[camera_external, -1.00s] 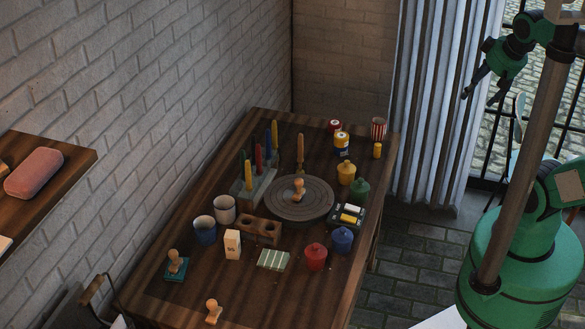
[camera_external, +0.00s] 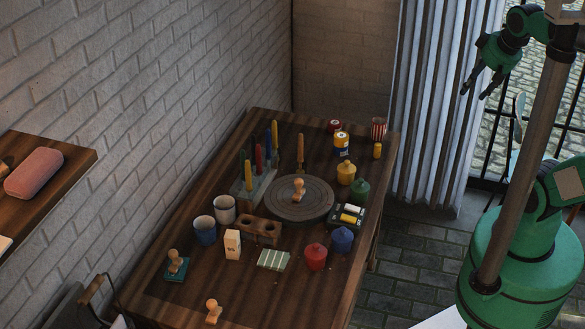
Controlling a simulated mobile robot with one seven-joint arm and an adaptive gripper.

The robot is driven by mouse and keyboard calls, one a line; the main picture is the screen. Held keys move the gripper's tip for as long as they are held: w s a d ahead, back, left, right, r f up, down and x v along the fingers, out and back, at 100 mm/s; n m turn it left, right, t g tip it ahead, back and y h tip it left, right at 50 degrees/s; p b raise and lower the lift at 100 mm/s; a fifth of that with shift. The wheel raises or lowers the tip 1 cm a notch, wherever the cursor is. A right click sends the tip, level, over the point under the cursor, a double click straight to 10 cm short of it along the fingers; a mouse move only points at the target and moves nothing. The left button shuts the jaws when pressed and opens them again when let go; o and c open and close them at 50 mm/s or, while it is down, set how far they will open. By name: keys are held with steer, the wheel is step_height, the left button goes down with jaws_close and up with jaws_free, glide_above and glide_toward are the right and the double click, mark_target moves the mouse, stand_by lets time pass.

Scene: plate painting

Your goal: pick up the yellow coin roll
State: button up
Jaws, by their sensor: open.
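A yellow roll (camera_external: 349,218) lies beside a white roll (camera_external: 354,209) in a small dark tray (camera_external: 335,225) on the right side of the table. A separate small yellow cylinder (camera_external: 377,151) stands upright near the table's far right edge. I cannot tell for certain which of the two is the coin roll. My gripper (camera_external: 474,94) is open and empty, up high to the right of the table, in front of the window. It is well apart from both yellow things, with its fingers pointing down.
A round grey turntable (camera_external: 318,210) bears a wooden-handled stamp (camera_external: 299,190). Yellow (camera_external: 346,174), green (camera_external: 360,189), blue (camera_external: 342,239) and red (camera_external: 316,257) pots stand around the tray. A striped cup (camera_external: 379,129) stands behind the small cylinder.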

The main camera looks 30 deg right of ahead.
steer(key=w+f+g, duration=0.2)
steer(key=w, duration=1.2)
steer(key=n+g+p, duration=0.1)
steer(key=n+g, duration=0.1)
steer(key=g, duration=0.1)
glide_above(378, 145)
step_height(378, 145, down, 32)
steer(key=r, duration=0.1)
steer(key=shift+f, duration=0.55)
steer(key=shift+f+b, duration=0.3)
steer(key=shift+f, duration=4)
